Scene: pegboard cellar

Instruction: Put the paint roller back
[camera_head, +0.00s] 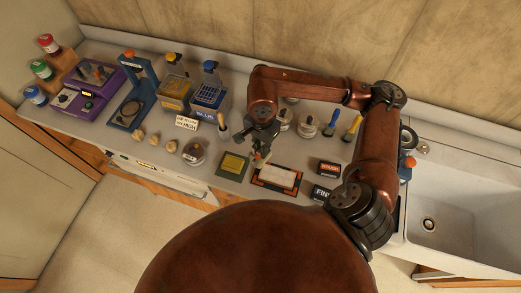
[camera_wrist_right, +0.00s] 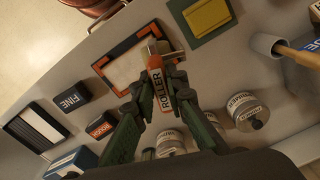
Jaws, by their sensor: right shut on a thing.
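The paint roller (camera_wrist_right: 156,84) has an orange handle labelled ROLLER and shows in the right wrist view between my right gripper's green fingers. My right gripper (camera_wrist_right: 160,98) is shut on it. In the head view my right gripper (camera_head: 260,155) is low over the bench, near the left end of a black-and-orange framed tray with a pale middle (camera_head: 277,178). In the wrist view the roller's far end overlaps this tray's edge (camera_wrist_right: 122,48). I cannot tell whether they touch. My left gripper is not in view.
A green pad with a yellow block (camera_head: 233,165) lies left of the tray. The ROUGH block (camera_head: 329,168) and FINE block (camera_head: 321,193) are to its right. Several jars, including one (camera_head: 308,126), stand behind. A handled tool in a cup (camera_head: 222,124) stands back left; the sink (camera_head: 455,215) is right.

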